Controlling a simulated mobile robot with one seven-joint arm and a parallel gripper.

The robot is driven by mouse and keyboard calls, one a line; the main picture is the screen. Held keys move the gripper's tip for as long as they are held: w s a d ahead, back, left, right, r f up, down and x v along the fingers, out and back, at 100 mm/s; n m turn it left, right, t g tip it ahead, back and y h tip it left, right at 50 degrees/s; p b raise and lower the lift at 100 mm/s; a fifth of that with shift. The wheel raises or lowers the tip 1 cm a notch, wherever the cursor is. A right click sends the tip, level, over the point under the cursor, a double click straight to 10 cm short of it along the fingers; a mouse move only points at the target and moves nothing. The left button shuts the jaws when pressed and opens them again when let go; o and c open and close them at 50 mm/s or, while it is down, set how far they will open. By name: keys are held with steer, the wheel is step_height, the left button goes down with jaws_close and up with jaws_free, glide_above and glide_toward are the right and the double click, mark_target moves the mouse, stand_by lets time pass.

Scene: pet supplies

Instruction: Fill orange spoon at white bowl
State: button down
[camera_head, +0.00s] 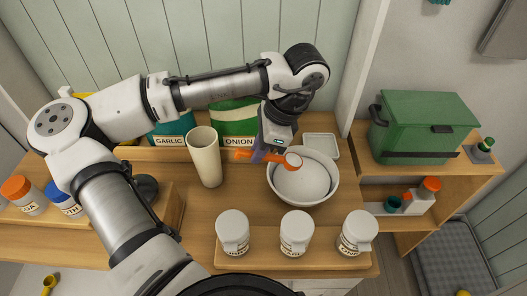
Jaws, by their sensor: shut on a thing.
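The orange spoon (245,155) is held in my gripper (262,153), which is shut on it. Its orange-rimmed scoop (293,160) is over the left part of the white bowl (332,188). The bowl stands on the wooden counter and has pale, whitish contents (303,182) inside. The scoop looks whitish inside, but I cannot tell whether that is filling or how far it is above the contents. My arm comes in from the left and hides part of the back of the counter.
A tall cream cup (205,158) stands left of the bowl. Several white lidded jars (296,234) stand in front on a wooden board. Garlic (170,130) and onion (238,124) bags are behind. A small white tray (321,146) is behind the bowl; a green box (422,128) stands right.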

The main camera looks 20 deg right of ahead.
steer(key=shift+w+a+r+g+h, duration=0.1)
steer(key=shift+a+r+g+h, duration=0.05)
steer(key=shift+a+h, duration=0.25)
steer(key=shift+w+a+r+g+h, duration=0.15)
steer(key=shift+a+h, duration=0.1)
steer(key=shift+h, duration=0.25)
steer(key=shift+a+r+h, duration=0.15)
steer(key=shift+a+h, duration=0.55)
steer(key=shift+h, duration=0.6)
